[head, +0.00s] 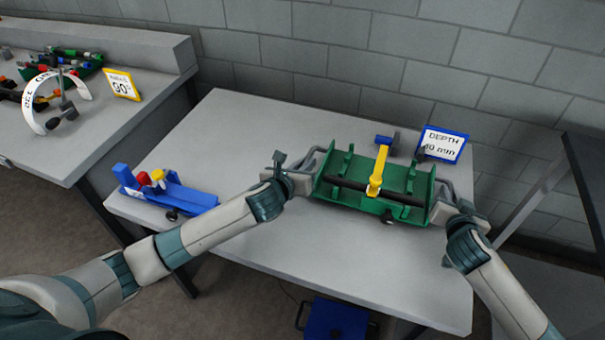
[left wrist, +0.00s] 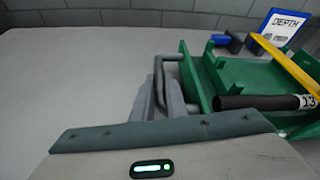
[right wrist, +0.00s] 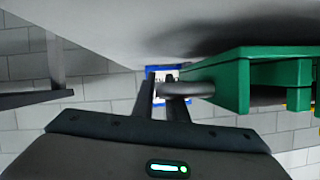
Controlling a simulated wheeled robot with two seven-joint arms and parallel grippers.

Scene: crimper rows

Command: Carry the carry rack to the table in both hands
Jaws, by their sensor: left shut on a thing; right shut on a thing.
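The green carry rack (head: 357,200) is over the right half of the grey table (head: 250,250), with a grey handle at each end. A dark tube (head: 345,186) lies along it; the left wrist view shows a label with 13 on its end. My left gripper (head: 300,180) is shut on the rack's left handle (left wrist: 159,80). My right gripper (head: 440,205) is shut on the right handle (right wrist: 185,89). The rack looks about level. A dark shadow lies close to it in the right wrist view; I cannot tell whether it touches the table.
A yellow tool (head: 378,172) crosses the rack's middle, and a blue-ended tool (head: 386,140) is behind it. A DEPTH sign (head: 441,143) stands at the back right. A blue fixture (head: 170,194) is at the table's left. A cluttered bench (head: 120,60) stands further left. The front table is clear.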

